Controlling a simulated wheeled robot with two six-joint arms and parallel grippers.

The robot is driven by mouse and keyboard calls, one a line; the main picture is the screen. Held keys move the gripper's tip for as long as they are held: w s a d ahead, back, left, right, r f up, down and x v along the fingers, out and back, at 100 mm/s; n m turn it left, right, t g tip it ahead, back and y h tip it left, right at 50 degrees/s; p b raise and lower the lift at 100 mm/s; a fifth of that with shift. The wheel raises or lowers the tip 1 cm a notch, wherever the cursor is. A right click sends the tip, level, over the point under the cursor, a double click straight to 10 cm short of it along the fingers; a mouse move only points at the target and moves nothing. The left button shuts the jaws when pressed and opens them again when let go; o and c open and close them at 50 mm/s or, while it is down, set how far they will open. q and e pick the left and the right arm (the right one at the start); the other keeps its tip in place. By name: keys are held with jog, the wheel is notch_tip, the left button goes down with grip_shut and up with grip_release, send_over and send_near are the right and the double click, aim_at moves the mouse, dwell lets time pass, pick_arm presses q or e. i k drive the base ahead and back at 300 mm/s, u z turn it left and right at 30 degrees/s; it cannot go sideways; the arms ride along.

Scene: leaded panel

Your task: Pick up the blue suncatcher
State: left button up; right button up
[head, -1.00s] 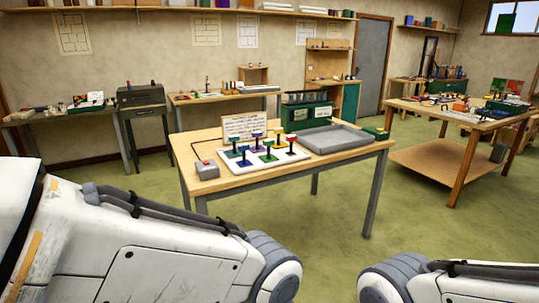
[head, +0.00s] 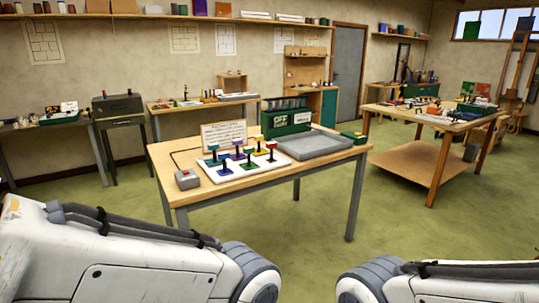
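I cannot pick out the blue suncatcher for certain. A small dark blue panel (head: 526,22) shows against the window at the far upper right, beside a green panel (head: 472,29). Both are too small to tell more. A blue piece on a short stand (head: 224,168) is on the white board on the near table, among several coloured ones; I cannot tell whether it is a suncatcher. Neither gripper is in view. Only white links of my own arms show along the bottom edge.
A cluttered table (head: 391,112) stands at right. Green floor (head: 430,250) lies open between and before them.

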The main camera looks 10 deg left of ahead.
aim_at(225, 171)
jog(key=u, duration=0.45)
jog(key=i, duration=1.95)
jog(key=u, duration=0.05)
